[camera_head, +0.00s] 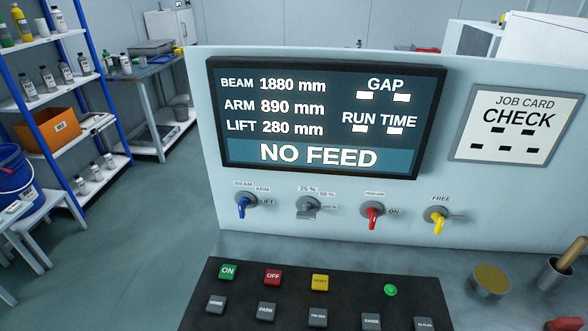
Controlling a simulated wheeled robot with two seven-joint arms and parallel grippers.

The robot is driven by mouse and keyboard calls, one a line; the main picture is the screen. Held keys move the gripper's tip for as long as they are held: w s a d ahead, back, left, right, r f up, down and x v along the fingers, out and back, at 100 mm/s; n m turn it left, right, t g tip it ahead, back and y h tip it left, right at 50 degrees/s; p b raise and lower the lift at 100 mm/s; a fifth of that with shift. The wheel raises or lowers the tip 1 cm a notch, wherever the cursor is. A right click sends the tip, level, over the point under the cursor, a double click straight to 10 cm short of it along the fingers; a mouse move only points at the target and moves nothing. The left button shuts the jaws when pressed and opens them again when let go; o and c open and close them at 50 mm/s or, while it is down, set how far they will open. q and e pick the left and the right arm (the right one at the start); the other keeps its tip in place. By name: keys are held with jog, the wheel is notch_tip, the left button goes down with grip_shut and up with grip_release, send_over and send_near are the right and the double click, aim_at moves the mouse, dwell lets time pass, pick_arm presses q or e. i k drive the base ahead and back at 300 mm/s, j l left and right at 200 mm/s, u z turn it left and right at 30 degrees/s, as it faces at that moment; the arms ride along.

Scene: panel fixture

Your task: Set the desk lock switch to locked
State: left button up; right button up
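The panel carries a row of rotary switches. The yellow-handled switch (437,220) is at the right end, with the word FREE above it; a second label at its right is too small to read. Its yellow handle hangs downward. I take it for the desk lock switch, but no label saying so is readable. Neither of my grippers is in view.
Left of it sit a red switch (372,216) marked ON, a grey switch (308,208) and a blue switch (244,206). A black button console (300,300) lies below. The display screen (325,118) reads NO FEED. A cup (555,275) with a wooden handle stands at right.

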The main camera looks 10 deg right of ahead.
aim_at(439, 220)
jog(key=z, duration=1.25)
